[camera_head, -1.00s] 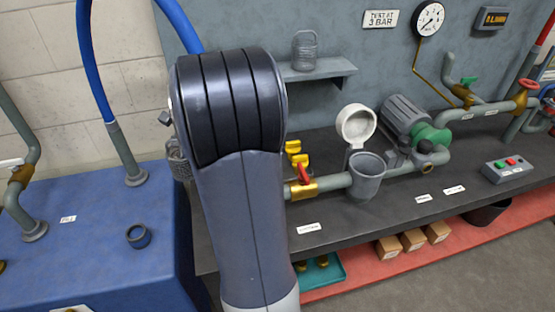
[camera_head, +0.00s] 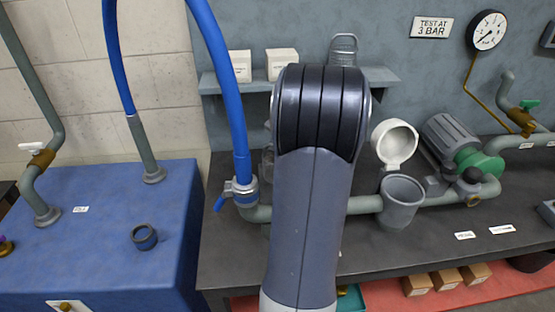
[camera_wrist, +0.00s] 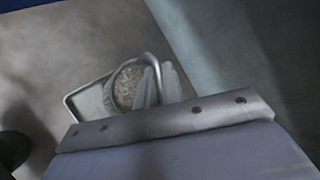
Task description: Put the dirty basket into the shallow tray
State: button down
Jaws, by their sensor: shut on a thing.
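The dirty basket (camera_wrist: 127,86) shows in the wrist view, with brown, speckled dirt inside a pale curved rim. My gripper (camera_wrist: 152,88) is shut on it at its right side; the exact contact is hard to make out. A shallow grey tray (camera_wrist: 82,105) with a raised rim shows below and left of the basket in the wrist view. I cannot tell whether the basket touches it. In the head view my arm covers most of the gripper; a grey part of the held basket (camera_head: 266,162) peeks out left of the arm. The tray is hidden there.
An open strainer pot (camera_head: 402,203) with its lid (camera_head: 395,144) up stands in the pipe on the dark bench. A clean wire basket (camera_head: 343,50) and two white boxes sit on the wall shelf (camera_head: 385,77). A blue hose (camera_head: 226,80) joins the pipe left of my arm.

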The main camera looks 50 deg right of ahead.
jog(key=shift+f+b, duration=0.35)
jog(key=shift+f, duration=1.45)
jog(key=shift+f, duration=0.2)
jog(key=c, duration=1.5)
grip_release()
jog(key=shift+r, duration=0.1)
jog(key=shift+c, duration=0.2)
jog(key=shift+r, duration=0.15)
jog(key=v, duration=1.2)
